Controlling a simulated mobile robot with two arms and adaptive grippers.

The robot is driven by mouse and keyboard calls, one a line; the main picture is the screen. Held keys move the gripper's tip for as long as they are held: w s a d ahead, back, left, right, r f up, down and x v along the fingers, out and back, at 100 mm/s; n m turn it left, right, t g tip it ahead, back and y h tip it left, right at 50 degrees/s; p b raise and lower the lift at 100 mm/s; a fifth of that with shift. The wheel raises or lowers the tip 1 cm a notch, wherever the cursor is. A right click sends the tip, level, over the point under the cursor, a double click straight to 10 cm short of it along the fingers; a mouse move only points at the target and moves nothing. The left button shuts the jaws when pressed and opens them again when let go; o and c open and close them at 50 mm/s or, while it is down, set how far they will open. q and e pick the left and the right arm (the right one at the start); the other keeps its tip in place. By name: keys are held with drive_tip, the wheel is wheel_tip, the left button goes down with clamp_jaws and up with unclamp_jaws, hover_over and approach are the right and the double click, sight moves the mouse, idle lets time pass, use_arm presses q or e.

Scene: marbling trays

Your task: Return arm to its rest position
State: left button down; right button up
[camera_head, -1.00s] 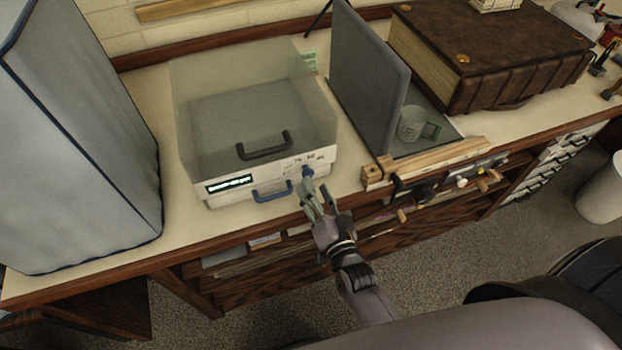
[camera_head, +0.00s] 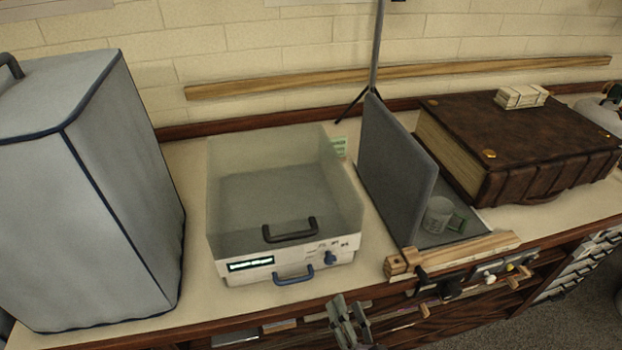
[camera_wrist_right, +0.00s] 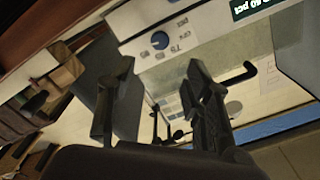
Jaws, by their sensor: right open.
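My right gripper (camera_head: 352,322) is at the bottom of the head view, in front of the bench's front edge, open and empty. Its two dark fingers also show apart in the right wrist view (camera_wrist_right: 160,105). The rest of the right arm is out of the head view. A white device with a clear-walled top box (camera_head: 285,262) stands on the bench above and left of the gripper. The device's blue knob (camera_head: 330,258) and blue handle (camera_head: 294,276) are clear of the gripper. The knob also shows in the right wrist view (camera_wrist_right: 160,40). My left gripper is not in view.
A grey covered box (camera_head: 110,200) stands at the left. A grey upright panel (camera_head: 395,165) with a cup (camera_head: 437,214) beside it is right of the device. A large brown book (camera_head: 520,140) lies at the back right. Wooden clamp parts (camera_head: 455,252) line the front edge.

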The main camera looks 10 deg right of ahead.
drive_tip(key=s+f+n+g+y, duration=0.1)
drive_tip(key=s+f+n+g, duration=0.3)
drive_tip(key=f, duration=1)
drive_tip(key=s+f+n+g, duration=0.2)
drive_tip(key=s+f+g, duration=0.3)
drive_tip(key=f, duration=0.9)
drive_tip(key=s+d+f+n+g, duration=0.2)
drive_tip(key=s+d+f+g, duration=0.2)
drive_tip(key=s+f, duration=0.3)
drive_tip(key=s+d+f+n+g+h, duration=0.1)
drive_tip(key=s+d+f+g, duration=0.3)
drive_tip(key=s+f, duration=0.4)
drive_tip(key=s+n, duration=0.1)
drive_tip(key=s, duration=0.6)
drive_tip(key=shift+s+f+h, duration=0.2)
drive_tip(key=shift+f+h, duration=0.05)
drive_tip(key=shift+h, duration=0.05)
